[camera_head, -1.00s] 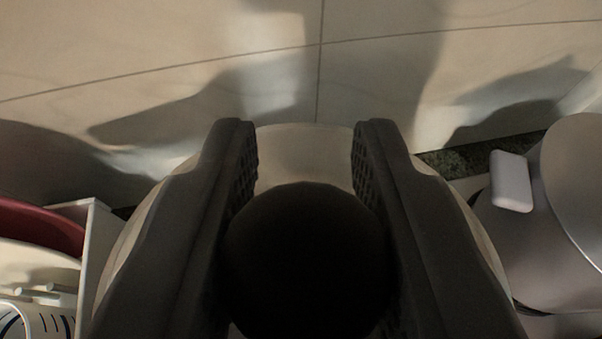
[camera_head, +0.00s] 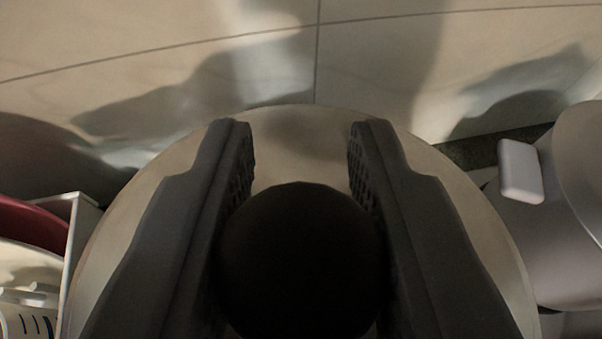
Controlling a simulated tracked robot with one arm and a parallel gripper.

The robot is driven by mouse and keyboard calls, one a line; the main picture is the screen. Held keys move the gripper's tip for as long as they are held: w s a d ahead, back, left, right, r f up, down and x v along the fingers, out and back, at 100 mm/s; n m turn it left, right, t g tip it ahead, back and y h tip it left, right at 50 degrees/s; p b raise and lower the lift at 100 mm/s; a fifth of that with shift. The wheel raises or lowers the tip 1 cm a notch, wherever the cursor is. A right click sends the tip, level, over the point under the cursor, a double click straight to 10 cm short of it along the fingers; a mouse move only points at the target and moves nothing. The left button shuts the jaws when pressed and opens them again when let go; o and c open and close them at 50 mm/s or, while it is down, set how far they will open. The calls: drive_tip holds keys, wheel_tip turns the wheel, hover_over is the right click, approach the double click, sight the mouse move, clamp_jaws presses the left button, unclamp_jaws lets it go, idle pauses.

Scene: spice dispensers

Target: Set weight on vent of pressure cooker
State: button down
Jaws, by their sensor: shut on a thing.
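My gripper (camera_head: 300,178) is shut on a round black thing, which looks like the weight (camera_head: 300,262), held between its two dark ribbed fingers. Behind and below it is a large round pale lid-like surface, which looks like the pressure cooker (camera_head: 305,130). The weight and fingers cover most of the middle of this surface. The vent is not visible; it may be hidden behind the weight. I cannot tell whether the weight touches the surface below.
At right is a grey rounded appliance (camera_head: 575,220) with a white block (camera_head: 520,171). A tiled wall (camera_head: 390,60) rises behind.

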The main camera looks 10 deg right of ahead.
drive_tip(key=shift+f+b, duration=0.5)
drive_tip(key=shift+f, duration=0.2)
drive_tip(key=c, duration=1.1)
unclamp_jaws()
